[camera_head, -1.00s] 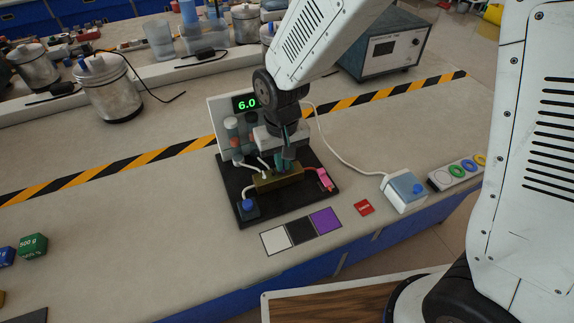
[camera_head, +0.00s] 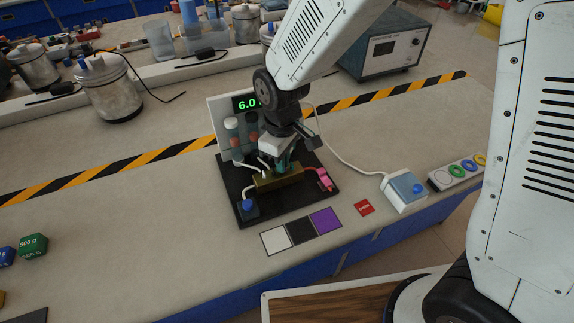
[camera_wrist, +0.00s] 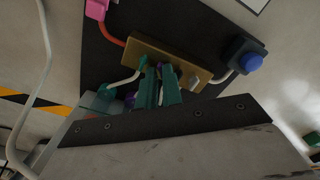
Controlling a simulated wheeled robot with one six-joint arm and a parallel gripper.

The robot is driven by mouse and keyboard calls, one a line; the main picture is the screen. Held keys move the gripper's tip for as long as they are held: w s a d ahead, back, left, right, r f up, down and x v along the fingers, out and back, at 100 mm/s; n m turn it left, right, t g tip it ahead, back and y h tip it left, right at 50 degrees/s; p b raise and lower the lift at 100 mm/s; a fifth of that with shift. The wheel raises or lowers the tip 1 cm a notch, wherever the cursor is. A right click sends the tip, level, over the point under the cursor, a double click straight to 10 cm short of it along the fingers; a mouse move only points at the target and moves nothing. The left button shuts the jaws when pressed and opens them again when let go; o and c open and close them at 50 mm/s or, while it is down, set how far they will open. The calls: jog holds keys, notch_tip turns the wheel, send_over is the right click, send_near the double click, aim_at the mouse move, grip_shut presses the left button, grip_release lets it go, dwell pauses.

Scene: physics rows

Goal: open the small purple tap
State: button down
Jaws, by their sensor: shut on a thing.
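The brass block (camera_head: 278,179) of the tap rig stands on a black base in the head view, and it also shows in the wrist view (camera_wrist: 142,51). My gripper (camera_head: 283,163) points down at the block, its teal fingers (camera_wrist: 161,84) close together over it. The small purple tap (camera_wrist: 159,68) shows only as purple bits at the fingertips, and the gripper is shut on it. The fingers hide most of it, and its angle cannot be told. In the head view the tap is hidden behind the gripper.
A green display (camera_head: 246,103) reads 6.0. A blue-topped black button box (camera_head: 248,208) and a pink part (camera_head: 324,178) flank the block. White, black and purple squares (camera_head: 325,220) lie in front. A blue-topped white box (camera_head: 404,191) stands at right.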

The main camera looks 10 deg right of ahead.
jog(key=n, duration=0.5)
jog(key=shift+d+n, duration=0.1)
jog(key=shift+n, duration=0.7)
jog(key=n, duration=0.3)
jog(key=c, duration=1.9)
grip_release()
jog(key=shift+n, duration=0.3)
jog(key=shift+c, duration=0.2)
jog(key=shift+r, duration=3.5)
